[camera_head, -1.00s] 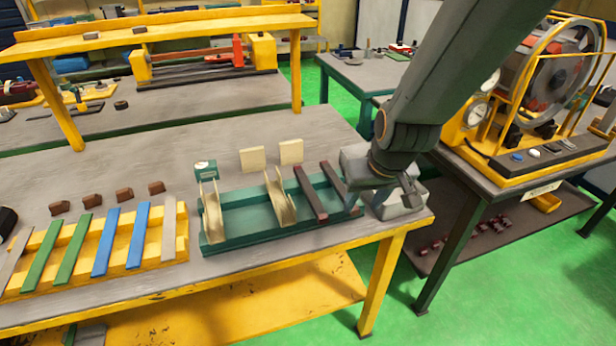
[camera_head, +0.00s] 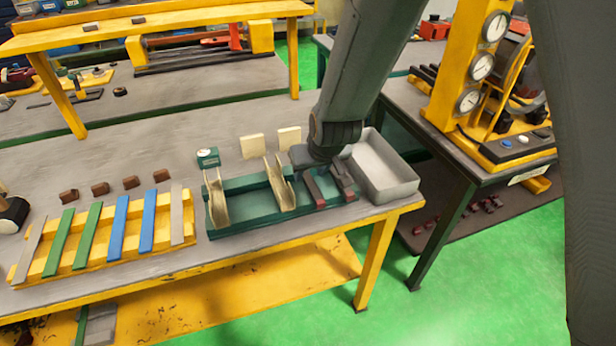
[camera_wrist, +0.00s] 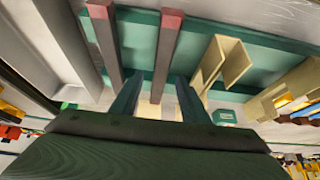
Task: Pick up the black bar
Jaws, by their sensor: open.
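Two dark bars with reddish ends lie side by side across the green tray (camera_head: 240,219). In the wrist view, one bar (camera_wrist: 164,52) runs between the fingers of my gripper (camera_wrist: 157,80). The other bar (camera_wrist: 104,42) lies to the left, outside the fingers. In the head view, the left bar (camera_head: 316,190) shows at the right end of the tray, and my arm partly hides this area. My gripper is open, with a finger on each side of the bar and gaps visible. I cannot tell its exact height above it.
A grey bin (camera_head: 398,190) stands just right of the tray. Curved cream pieces (camera_head: 217,208) stand in the tray, and cream blocks (camera_head: 252,146) stand behind it. A yellow rack (camera_head: 185,245) with coloured strips lies to the left. A gauge stand (camera_head: 455,100) is on the right table.

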